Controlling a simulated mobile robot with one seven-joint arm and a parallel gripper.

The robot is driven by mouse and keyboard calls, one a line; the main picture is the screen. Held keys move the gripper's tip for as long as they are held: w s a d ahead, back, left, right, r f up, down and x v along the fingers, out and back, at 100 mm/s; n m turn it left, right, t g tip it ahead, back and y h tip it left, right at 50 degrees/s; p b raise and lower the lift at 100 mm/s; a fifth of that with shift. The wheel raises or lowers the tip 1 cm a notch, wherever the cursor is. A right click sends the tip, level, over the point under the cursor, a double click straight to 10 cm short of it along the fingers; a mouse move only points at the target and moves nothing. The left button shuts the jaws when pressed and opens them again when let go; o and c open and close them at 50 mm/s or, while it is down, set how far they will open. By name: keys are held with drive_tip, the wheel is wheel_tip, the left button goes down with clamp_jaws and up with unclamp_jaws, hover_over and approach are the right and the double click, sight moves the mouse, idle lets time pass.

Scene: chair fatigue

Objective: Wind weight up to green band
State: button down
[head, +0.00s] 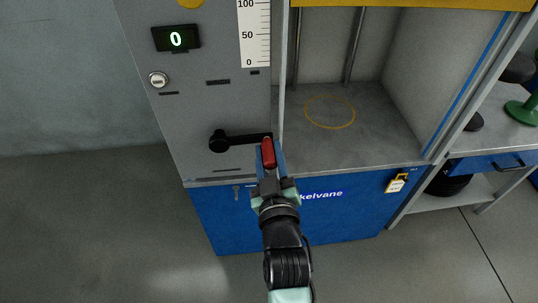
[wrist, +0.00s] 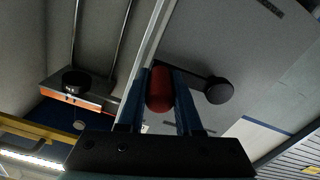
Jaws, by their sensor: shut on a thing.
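A black crank (head: 240,139) is on the front of the grey panel, its hub at the left and its arm pointing right, almost level. Its red handle (head: 268,153) is at the arm's right end. My gripper (head: 270,163) is shut on this handle; the wrist view shows the red handle (wrist: 160,88) between the two blue fingers. A scale (head: 252,35) marked 0, 50 and 100 runs up the panel; no green band shows on its visible part. In the wrist view, a dark cylinder (wrist: 76,81) sits at an orange-edged plate (wrist: 80,96) by two rods; I cannot tell whether it is the weight.
A lit display (head: 176,39) reads 0. Right of the panel is an open bay whose floor has a yellow ring (head: 330,112). A blue cabinet front (head: 345,215) with a padlock tag (head: 396,185) is below. A side bench (head: 505,130) stands at the right.

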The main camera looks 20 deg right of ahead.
drive_tip(key=shift+r, duration=0.1)
drive_tip(key=c, duration=0.6)
unclamp_jaws()
drive_tip(key=p+v, duration=0.2)
drive_tip(key=v, duration=1.1)
